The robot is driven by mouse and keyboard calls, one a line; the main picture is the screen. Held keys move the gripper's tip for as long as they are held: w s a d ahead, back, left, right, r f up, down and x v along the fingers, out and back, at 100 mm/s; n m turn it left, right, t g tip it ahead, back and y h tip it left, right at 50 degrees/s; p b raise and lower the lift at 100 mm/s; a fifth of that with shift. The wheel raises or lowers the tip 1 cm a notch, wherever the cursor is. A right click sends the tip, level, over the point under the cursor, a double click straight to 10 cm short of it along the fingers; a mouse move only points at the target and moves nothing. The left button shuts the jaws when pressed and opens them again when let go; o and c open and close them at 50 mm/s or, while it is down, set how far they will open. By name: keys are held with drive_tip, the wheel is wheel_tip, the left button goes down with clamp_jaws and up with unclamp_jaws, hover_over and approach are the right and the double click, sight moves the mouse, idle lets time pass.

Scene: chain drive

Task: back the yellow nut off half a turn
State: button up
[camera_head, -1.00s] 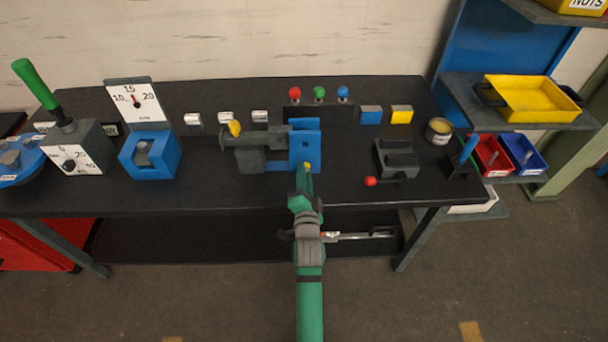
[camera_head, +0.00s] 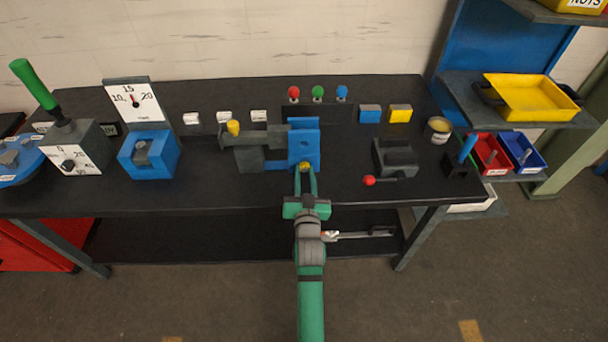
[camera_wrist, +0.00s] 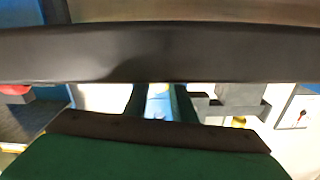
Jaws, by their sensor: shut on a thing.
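The yellow nut (camera_head: 305,166) shows as a small yellow spot low on the front of the blue upright block (camera_head: 304,138), in the middle of the bench. My gripper (camera_head: 305,171) reaches it from the front, one green finger on each side, and is shut on it. The fingers lie side by side in the head view. In the wrist view the two dark fingers (camera_wrist: 160,98) flank a pale blue patch, and a dark bar hides much of the scene; the nut is not clear there. A yellow knob (camera_head: 233,128) stands on the grey mechanism left of the blue block.
A grey block (camera_head: 396,156) with a red-balled lever (camera_head: 369,181) stands to the right. A blue block (camera_head: 149,155) and a dial plate (camera_head: 134,102) stand to the left. Red, green and blue balls (camera_head: 318,92) stand behind. The bench front near my gripper is clear.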

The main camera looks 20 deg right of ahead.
drive_tip(key=n, duration=0.6)
drive_tip(key=shift+d, duration=0.15)
drive_tip(key=shift+n, duration=0.8)
drive_tip(key=o, duration=1.1)
drive_tip(key=shift+c, duration=0.2)
